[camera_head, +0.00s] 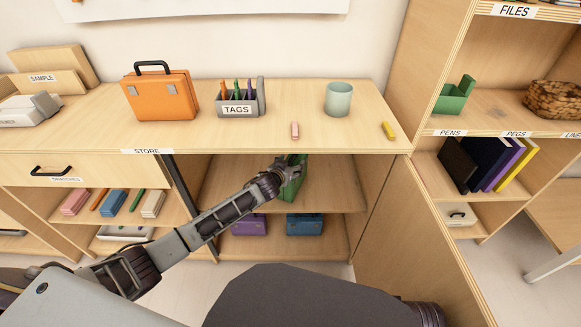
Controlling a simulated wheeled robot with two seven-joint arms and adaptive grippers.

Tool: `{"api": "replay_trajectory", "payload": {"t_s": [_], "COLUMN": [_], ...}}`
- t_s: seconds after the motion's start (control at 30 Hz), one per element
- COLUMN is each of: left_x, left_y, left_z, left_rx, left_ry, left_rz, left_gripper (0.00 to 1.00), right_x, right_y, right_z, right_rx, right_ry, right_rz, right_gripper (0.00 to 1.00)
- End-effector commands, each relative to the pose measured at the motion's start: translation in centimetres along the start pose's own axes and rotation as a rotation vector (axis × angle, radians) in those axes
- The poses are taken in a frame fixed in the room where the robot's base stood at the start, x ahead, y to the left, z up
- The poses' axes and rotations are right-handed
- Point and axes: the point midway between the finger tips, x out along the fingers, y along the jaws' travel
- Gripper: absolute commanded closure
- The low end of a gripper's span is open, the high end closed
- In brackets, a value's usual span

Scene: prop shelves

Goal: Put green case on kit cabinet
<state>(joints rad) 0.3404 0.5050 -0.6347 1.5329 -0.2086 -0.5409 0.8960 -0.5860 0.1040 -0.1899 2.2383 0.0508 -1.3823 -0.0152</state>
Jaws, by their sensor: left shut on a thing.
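The green case (295,186) is in the open upper compartment of the wooden cabinet (318,170), below the counter top. My left gripper (281,176) reaches in from the left and is shut on the green case, covering part of its left side. I cannot tell whether the case rests on the shelf board or hangs just above it. No label reading "kit" is legible. An orange case (160,97) with a black handle stands upright on the counter. My right gripper is not in view.
The counter holds a grey tags holder (240,110), a pale green cup (338,99), a pink block (295,130) and a yellow block (389,131). Purple (249,224) and blue (304,224) cases stand on the shelf below. Bare counter lies between holder and cup.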

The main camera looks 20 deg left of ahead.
Motion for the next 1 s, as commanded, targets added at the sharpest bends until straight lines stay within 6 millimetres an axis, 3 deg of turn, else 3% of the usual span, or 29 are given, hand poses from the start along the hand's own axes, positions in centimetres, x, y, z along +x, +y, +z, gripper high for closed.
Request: {"api": "replay_trajectory", "payload": {"t_s": [0.4,0.43,0.57,1.0], "left_x": [0.09,0.08,0.07,0.02], "left_y": [0.04,0.01,0.01,0.00], "left_z": [-0.04,0.14,0.12,-0.01], "left_rx": [-0.001,0.000,0.000,0.000], "left_ry": [0.004,0.000,0.000,0.001], "left_rz": [0.001,0.000,0.000,0.000], "left_gripper": [0.98,0.30,0.13,0.12], "right_x": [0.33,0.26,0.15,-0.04], "right_y": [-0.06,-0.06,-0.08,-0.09], "right_z": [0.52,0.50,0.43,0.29], "right_rx": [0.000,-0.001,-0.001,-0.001], "right_ry": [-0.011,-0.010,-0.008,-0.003], "right_rz": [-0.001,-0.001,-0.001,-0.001], "right_gripper": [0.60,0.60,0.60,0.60]}}
